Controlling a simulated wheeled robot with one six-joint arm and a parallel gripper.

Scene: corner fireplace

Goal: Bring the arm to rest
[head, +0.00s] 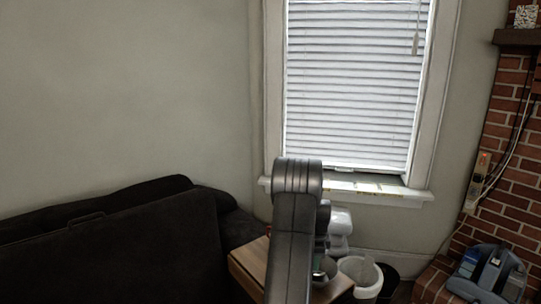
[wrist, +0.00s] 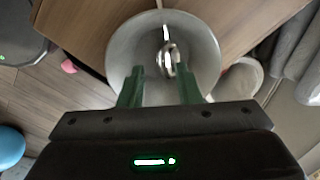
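My gripper (wrist: 159,72) shows in the wrist view with its two green fingers spread apart and nothing seen between them. Its fingertips are over the near part of a round grey bowl (wrist: 122,50); I cannot tell whether they touch it. A shiny metal object (wrist: 166,58), perhaps a utensil, lies in the bowl. The bowl stands on a brown wooden table (wrist: 85,25). In the head view my arm rises in the middle and hides much of the wooden table (head: 250,262); the gripper's fingers are not clear there.
A dark sofa (head: 110,245) stands left of the table. White containers (head: 360,275) stand right of my arm. A window (head: 352,85) with a sill is behind, and a brick fireplace (head: 505,205) is at right with a blue-grey object (head: 490,272) beside it. The space above the sofa is clear.

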